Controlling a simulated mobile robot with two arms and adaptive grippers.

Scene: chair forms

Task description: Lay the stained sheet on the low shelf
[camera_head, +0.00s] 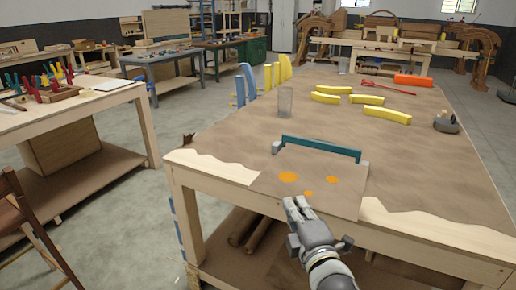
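The stained sheet (318,171) is a thin tan-brown panel with orange spots. It lies at the near edge of the big workbench (235,140), in front of a teal bar with grey ends (320,147). My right gripper (297,204) comes up from the bottom of the view and has its fingertips at the near edge of the sheet. I cannot tell whether the fingers are closed on it. A low shelf (215,252) shows under the workbench, partly hidden by the top and my arm. My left gripper is out of view.
Brown rolls (250,232) lie on the low shelf. A clear glass (285,101), yellow curved pieces (387,115) and a grey tool (446,122) stand farther back on the workbench. A wooden chair (22,225) is at lower left. Floor is clear between the left bench and workbench.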

